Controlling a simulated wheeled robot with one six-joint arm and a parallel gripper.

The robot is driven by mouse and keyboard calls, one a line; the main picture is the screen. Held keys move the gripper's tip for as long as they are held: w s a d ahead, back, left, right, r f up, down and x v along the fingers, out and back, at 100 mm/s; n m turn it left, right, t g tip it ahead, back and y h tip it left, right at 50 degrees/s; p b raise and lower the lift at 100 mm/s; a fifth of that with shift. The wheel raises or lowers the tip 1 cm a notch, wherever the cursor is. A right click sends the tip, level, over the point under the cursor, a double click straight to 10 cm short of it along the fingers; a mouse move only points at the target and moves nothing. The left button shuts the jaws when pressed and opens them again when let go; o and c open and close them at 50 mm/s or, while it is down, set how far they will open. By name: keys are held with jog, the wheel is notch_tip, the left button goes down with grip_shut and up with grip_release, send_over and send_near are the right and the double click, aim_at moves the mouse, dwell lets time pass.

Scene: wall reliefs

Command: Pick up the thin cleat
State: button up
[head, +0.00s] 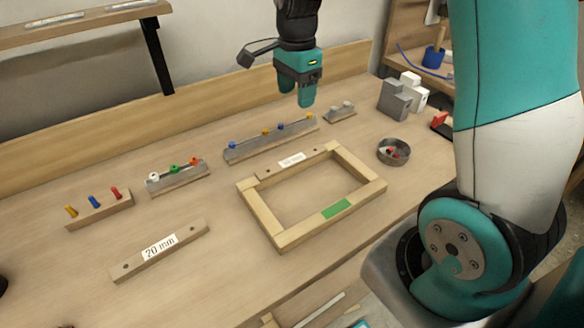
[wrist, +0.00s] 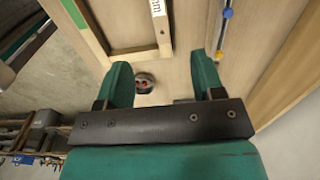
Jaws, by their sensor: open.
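Two labelled wooden cleats are in the head view, and I cannot tell by thickness which is the thin one. One cleat (head: 317,153) lies along the far bar of a rectangular wooden frame (head: 262,216); its label is too small to read there. It also shows in the wrist view (wrist: 163,38), beyond my fingers, its label partly visible and ending in "mm". The other cleat (head: 189,235), labelled "20 mm", lies on the bench at front left, with a dark hole near each end. My gripper (head: 301,95) is open and empty, above the bench behind the frame.
A grey rail with coloured pegs (head: 262,143) lies behind the frame. More peg racks (head: 178,179) (head: 98,210) stand to the left. A round dish (head: 393,152) with red pieces and grey blocks (head: 396,98) are at right. Bench inside the frame is bare.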

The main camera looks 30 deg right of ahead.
jog(key=p, duration=0.1)
send_over(298, 158)
jog(key=f, duration=1.1)
jog(key=shift+w+a+f, duration=0.15)
jog(key=shift+w+f, duration=0.1)
jog(key=shift+f, duration=0.15)
jog(key=shift+s+d+f+p, duration=0.1)
jog(key=shift+f+p, duration=0.25)
jog(key=shift+f, duration=1)
jog(key=shift+s+d+f+p, duration=0.1)
jog(key=shift+f+p, duration=0.25)
jog(key=shift+f, duration=1)
jog(key=c, duration=1)
jog(key=shift+r, duration=0.1)
jog(key=shift+c, duration=0.2)
